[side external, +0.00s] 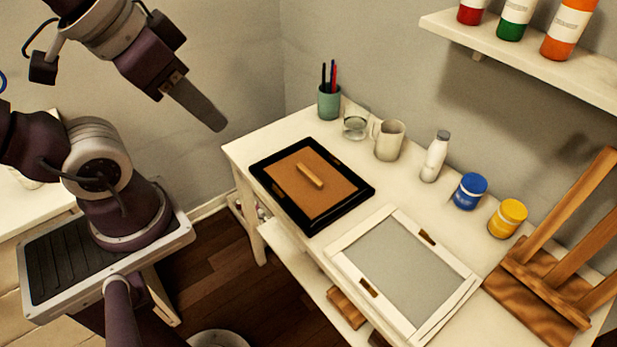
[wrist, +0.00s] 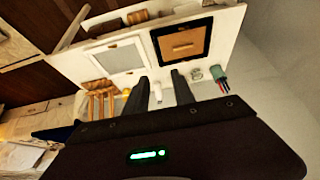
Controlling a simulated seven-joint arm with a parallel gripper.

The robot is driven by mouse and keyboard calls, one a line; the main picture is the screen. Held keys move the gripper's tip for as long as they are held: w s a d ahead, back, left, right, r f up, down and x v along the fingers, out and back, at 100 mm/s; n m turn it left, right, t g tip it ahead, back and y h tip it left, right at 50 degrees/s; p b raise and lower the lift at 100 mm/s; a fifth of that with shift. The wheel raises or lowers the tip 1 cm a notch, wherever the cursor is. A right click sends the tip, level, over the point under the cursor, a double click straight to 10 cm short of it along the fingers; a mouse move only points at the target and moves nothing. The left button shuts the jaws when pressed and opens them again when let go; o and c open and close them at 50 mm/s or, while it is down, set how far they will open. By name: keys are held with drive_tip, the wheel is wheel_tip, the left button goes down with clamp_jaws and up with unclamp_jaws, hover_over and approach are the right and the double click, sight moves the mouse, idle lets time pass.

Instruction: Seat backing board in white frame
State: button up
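The brown backing board (side external: 318,192) with a light wooden bar handle (side external: 311,176) lies inside the black frame (side external: 283,203) on the white table. It also shows in the wrist view (wrist: 187,51). The white frame (side external: 358,229) lies flat to its right, with a grey inner area (side external: 398,262) and brown clips (side external: 427,238) on two opposite sides. In the wrist view the white frame is left of the black one. My gripper (side external: 212,120) hangs in the air left of the table, away from both frames. In the wrist view its fingers (wrist: 158,83) are apart with nothing between them.
A pen cup (side external: 329,102), glass (side external: 355,126), mug (side external: 389,141), white bottle (side external: 435,157), blue jar (side external: 470,191) and yellow jar (side external: 507,218) line the table's back. A wooden easel (side external: 540,285) stands at the right. A shelf (side external: 530,55) with bottles overhangs the back right.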

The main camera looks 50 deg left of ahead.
drive_tip(key=shift+o, duration=0.3)
drive_tip(key=m+g, duration=0.5)
drive_tip(key=m, duration=1.2)
hover_over(310, 173)
wheel_tip(310, 173, down, 26)
drive_tip(key=shift+m+g, duration=0.3)
drive_tip(key=shift+m, duration=0.2)
wheel_tip(310, 173, down, 11)
drive_tip(key=shift+s+r, duration=0.1)
drive_tip(key=shift+r, duration=0.05)
clamp_jaws()
